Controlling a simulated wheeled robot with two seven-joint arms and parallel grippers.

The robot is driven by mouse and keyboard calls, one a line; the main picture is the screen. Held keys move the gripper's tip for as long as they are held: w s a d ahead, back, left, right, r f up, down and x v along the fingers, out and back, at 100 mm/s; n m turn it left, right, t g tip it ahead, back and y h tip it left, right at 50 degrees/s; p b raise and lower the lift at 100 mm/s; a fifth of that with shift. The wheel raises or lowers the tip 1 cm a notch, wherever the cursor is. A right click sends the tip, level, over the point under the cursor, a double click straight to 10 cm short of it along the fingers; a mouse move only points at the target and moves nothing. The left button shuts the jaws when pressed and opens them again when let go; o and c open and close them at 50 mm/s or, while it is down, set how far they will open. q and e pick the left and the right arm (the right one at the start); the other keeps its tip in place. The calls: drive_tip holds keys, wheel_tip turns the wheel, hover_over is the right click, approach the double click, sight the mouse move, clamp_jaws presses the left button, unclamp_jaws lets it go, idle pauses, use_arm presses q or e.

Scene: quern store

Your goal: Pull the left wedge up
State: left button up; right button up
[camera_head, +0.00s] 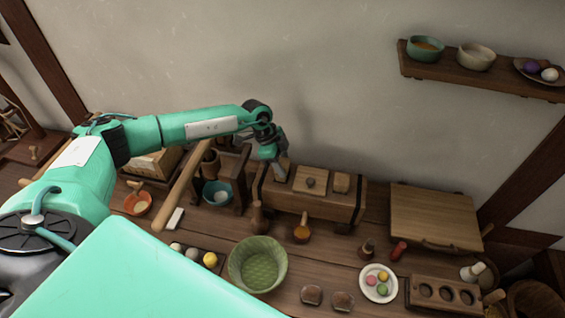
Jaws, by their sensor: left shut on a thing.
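A long wooden block-like press (315,207) stands against the back of the counter. A square wooden plate with a dark round knob (309,181) sits in the middle of its top. A small wooden wedge (341,183) sits to the right of the plate. My left gripper (281,167) points down at the left end of the press and is shut on the left wedge, which it mostly hides. I cannot tell how far the wedge stands out of the press. My right gripper is not in view.
A wooden stand with a teal bowl (217,193) and a slanting wooden lever (182,187) are left of the press. A green basket (258,264) and a plate of coloured balls (378,284) are in front. A wooden board (433,214) lies right. A shelf (480,77) hangs above right.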

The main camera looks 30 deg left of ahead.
use_arm(q)
drive_tip(key=o, duration=1.3)
drive_tip(key=shift+w+r, duration=0.1)
drive_tip(key=shift+r, duration=0.2)
drive_tip(key=shift+o, duration=0.4)
drive_tip(key=shift+a+r, duration=0.2)
drive_tip(key=shift+r, duration=0.05)
drive_tip(key=b+v, duration=0.3)
drive_tip(key=v, duration=1)
drive_tip(key=shift+s+b, duration=0.25)
drive_tip(key=shift+b, duration=0.1)
